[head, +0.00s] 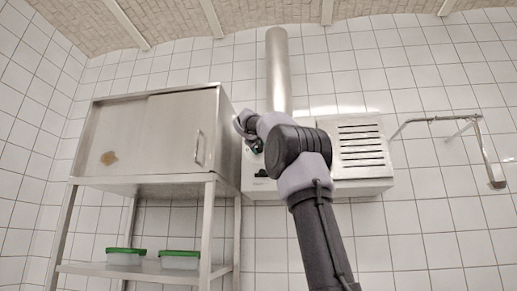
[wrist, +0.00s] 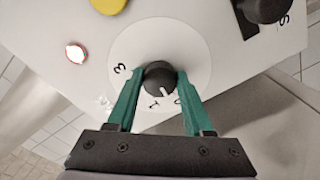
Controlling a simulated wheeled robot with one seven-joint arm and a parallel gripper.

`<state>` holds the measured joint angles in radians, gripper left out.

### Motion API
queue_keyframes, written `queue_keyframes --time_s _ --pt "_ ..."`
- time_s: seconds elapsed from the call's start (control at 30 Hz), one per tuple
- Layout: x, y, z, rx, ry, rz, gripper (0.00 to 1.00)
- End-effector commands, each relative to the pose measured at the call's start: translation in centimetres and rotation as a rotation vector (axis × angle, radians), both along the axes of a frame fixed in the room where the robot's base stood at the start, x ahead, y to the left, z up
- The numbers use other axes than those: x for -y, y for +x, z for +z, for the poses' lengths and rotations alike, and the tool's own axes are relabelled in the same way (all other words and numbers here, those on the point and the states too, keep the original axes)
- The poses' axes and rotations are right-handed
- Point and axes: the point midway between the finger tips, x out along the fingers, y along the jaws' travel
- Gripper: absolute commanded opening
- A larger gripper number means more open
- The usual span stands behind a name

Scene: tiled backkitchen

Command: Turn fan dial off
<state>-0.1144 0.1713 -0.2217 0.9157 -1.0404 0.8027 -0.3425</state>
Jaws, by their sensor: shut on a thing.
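The fan dial (wrist: 158,88) is a black round knob on a white disc in the wrist view. It sits between the two green fingers of my gripper (wrist: 159,74), which is shut on it. A white pointer line on the knob points down and slightly right, toward the bottom marks. A "3" shows at the upper left of the knob and a "1" below it; another mark is partly hidden by the right finger. In the head view the fan unit (head: 362,188) is a white box on the wall; my arm hides most of its front, and the dial cannot be made out.
In the wrist view a red-lit light (wrist: 75,52), a yellow button (wrist: 108,4) and a second black knob (wrist: 264,8) share the panel. In the head view a steel cabinet (head: 150,135) stands close on the left, and a metal pipe (head: 278,75) rises above the unit.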

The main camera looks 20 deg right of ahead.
Motion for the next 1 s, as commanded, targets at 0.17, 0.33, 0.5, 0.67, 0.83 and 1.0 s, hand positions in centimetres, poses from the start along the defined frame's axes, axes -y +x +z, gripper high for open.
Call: queue_keyframes --time_s 0.17,0.33,0.5,0.67,0.83,1.0 --pt "-0.02 0.01 0.01 -0.042 -0.060 0.001 0.00" --pt "-0.02 0.01 0.01 -0.062 -0.091 0.001 0.00" --pt "-0.02 0.01 0.01 -0.068 -0.099 0.001 0.00" --pt "-0.02 0.01 0.01 -0.068 -0.100 0.001 0.00" --pt "-0.02 0.02 0.01 -0.068 -0.100 0.001 0.67" --pt "-0.01 0.02 0.01 -0.068 -0.099 0.001 0.81"
